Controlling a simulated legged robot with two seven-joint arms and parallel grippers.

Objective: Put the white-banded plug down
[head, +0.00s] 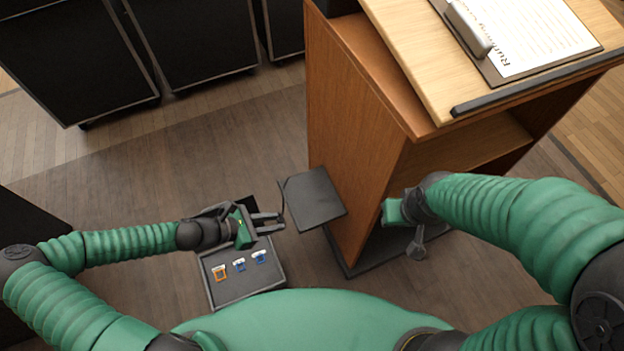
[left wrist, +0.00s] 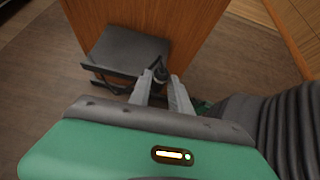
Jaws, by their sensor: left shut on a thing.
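My left gripper (head: 280,222) is shut on a small dark plug. In the left wrist view the plug (left wrist: 160,72) sticks out between the tips of the two grey fingers. I cannot make out a white band on it. In the head view the plug is too small and dark to make out at the fingertips. The gripper is just left of a dark flat shelf (head: 314,198) by the lectern's side; the shelf also shows in the left wrist view (left wrist: 130,50). My right gripper (head: 418,245) hangs in front of the lectern, and its fingers are unclear.
A grey tray (head: 245,285) on the left, partly under my left gripper, holds an orange piece (head: 219,272) and two blue pieces (head: 259,256). The wooden lectern (head: 355,120) bears a clipboard (head: 540,40). Black cases (head: 190,40) stand at the back left. Open floor lies between.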

